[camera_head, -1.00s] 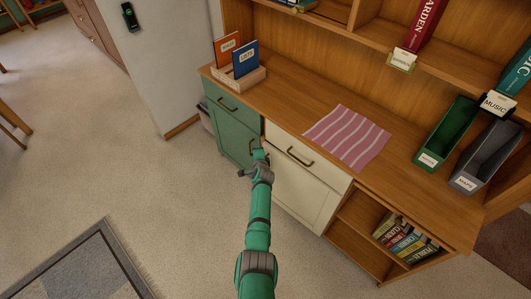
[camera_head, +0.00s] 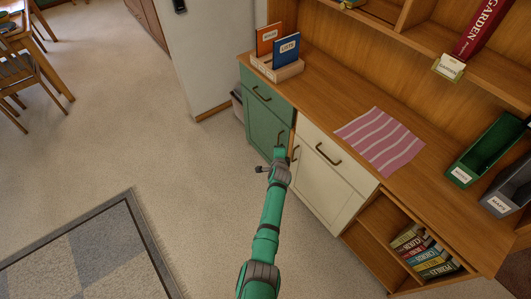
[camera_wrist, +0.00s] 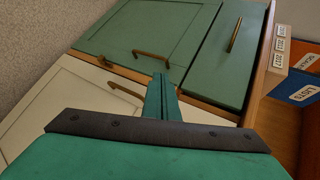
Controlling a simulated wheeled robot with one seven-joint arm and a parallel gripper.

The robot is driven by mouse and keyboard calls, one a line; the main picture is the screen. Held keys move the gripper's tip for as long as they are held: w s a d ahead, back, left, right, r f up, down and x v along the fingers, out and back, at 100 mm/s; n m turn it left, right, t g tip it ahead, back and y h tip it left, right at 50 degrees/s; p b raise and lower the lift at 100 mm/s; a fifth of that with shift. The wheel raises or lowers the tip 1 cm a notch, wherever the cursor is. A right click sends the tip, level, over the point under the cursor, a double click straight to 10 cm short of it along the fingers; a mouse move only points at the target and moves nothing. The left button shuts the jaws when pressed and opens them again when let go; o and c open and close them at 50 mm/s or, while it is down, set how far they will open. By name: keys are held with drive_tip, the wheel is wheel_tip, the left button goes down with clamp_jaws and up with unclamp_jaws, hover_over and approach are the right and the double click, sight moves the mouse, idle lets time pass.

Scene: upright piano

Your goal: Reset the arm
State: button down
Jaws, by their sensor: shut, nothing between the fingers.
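My green arm reaches forward from the bottom middle of the head view, and my gripper (camera_head: 279,153) is at its far end, in front of the cabinet. In the wrist view my gripper (camera_wrist: 161,98) shows as narrow green fingers close together with nothing between them. Behind it are the green cabinet door (camera_head: 264,133) with its dark handle and the cream cabinet door (camera_head: 325,188). The wrist view shows the green door (camera_wrist: 150,30) and the green drawer (camera_wrist: 228,60) beyond the fingers, apart from them as far as I can tell. Both doors look closed.
The wooden counter (camera_head: 325,103) carries a book holder (camera_head: 278,70), a striped pink cloth (camera_head: 380,140), a green bin (camera_head: 487,153) and a grey bin (camera_head: 508,190). Books (camera_head: 425,252) fill a low open shelf. Open carpet lies left, with a rug (camera_head: 90,250) and chair (camera_head: 25,80).

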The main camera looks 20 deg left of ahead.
drive_tip(key=s+a+r, duration=0.3)
drive_tip(key=s+a, duration=0.1)
drive_tip(key=shift+s+a+r, duration=0.2)
drive_tip(key=shift+s+r, duration=0.1)
drive_tip(key=shift+r, duration=0.1)
drive_tip(key=shift+d, duration=0.2)
drive_tip(key=s+d+f+n+t+h, duration=0.1)
drive_tip(key=s+d+f+n, duration=0.3)
drive_tip(key=s+d, duration=0.8)
drive_tip(key=s+d+r+n+t, duration=0.1)
drive_tip(key=s+d+n, duration=0.15)
drive_tip(key=s, duration=0.55)
drive_tip(key=s+d+r+n, duration=0.15)
drive_tip(key=s+d, duration=0.25)
drive_tip(key=s, duration=0.4)
drive_tip(key=s+d+r+n, duration=0.15)
drive_tip(key=s+r, duration=0.25)
drive_tip(key=s, duration=0.5)
drive_tip(key=s+a+r+n, duration=0.1)
drive_tip(key=s+r+n, duration=0.25)
drive_tip(key=s, duration=0.45)
drive_tip(key=s+a+r+n+t+h, duration=0.1)
drive_tip(key=s+a+r+n, duration=0.1)
drive_tip(key=s+r, duration=0.8)
wheel_tip(320, 180, up, 4)
drive_tip(key=shift+s+f+n+t, duration=0.1)
drive_tip(key=shift+s+n+t, duration=0.2)
drive_tip(key=shift+s, duration=0.1)
